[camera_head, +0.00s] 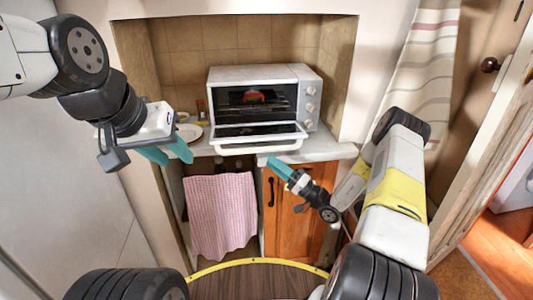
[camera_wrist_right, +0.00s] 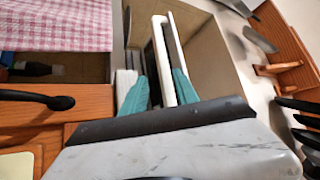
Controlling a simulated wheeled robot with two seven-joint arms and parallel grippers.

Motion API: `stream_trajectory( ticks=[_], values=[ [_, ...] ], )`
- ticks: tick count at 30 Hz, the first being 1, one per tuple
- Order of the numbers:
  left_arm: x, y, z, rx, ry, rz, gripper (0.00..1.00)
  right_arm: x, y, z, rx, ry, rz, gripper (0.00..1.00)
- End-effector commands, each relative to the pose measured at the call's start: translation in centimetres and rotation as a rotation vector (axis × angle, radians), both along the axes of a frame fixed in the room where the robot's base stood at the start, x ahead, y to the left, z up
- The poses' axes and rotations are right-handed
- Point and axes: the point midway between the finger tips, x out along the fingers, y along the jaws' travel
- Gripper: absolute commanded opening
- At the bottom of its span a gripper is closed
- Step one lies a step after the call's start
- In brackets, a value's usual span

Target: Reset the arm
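My left gripper (camera_head: 167,153), with teal fingers, hangs in front of the counter at the left, left of the white toaster oven (camera_head: 262,76). Its fingers are apart and empty. My right gripper (camera_head: 280,167) is just below and in front of the oven's lowered door (camera_head: 258,145), near its right part. In the right wrist view my right gripper (camera_wrist_right: 160,92) shows teal fingers apart, with a white-and-dark edge, likely the oven door, between or beyond them. Whether they touch it, I cannot tell. A red item (camera_head: 257,97) is inside the oven.
A plate (camera_head: 188,133) stands on the counter left of the oven. A pink towel (camera_head: 222,213) hangs below the counter, beside a wooden cabinet door (camera_head: 290,222). A striped curtain (camera_head: 420,70) hangs at the right. A wooden rack (camera_wrist_right: 285,68) shows in the wrist view.

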Motion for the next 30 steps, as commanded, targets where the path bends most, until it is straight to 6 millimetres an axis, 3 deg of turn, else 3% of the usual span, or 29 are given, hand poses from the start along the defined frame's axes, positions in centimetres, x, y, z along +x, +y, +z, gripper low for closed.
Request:
stream_trajectory(
  ticks=[8, 13, 18, 21, 26, 30],
  values=[
    [0.0, 0.0, 0.0, 0.0, 0.0, 0.0, 0.36, -0.1, 0.3, 0.6, -0.009, 0.0, 0.024, 0.36],
    [0.0, 0.0, 0.0, 0.0, 0.0, 0.0, 0.36, -2.1, 2.8, 4.9, -0.079, 0.026, 0.219, 0.36],
    [0.0, 0.0, 0.0, 0.0, 0.0, 0.0, 0.36, -6.9, 6.1, 10.3, -0.264, 0.12, 0.504, 0.36],
    [0.0, 0.0, 0.0, 0.0, 0.0, 0.0, 0.36, -10.2, 7.2, 12.6, -0.405, 0.192, 0.629, 0.36],
    [0.0, 0.0, 0.0, 0.0, 0.0, 0.0, 0.36, -15.4, 7.6, 15.2, -0.663, 0.313, 0.74, 0.36],
    [0.0, 0.0, 0.0, 0.0, 0.0, 0.0, 0.36, -19.5, 6.7, 16.9, -0.898, 0.416, 0.743, 0.36]
  ],
)
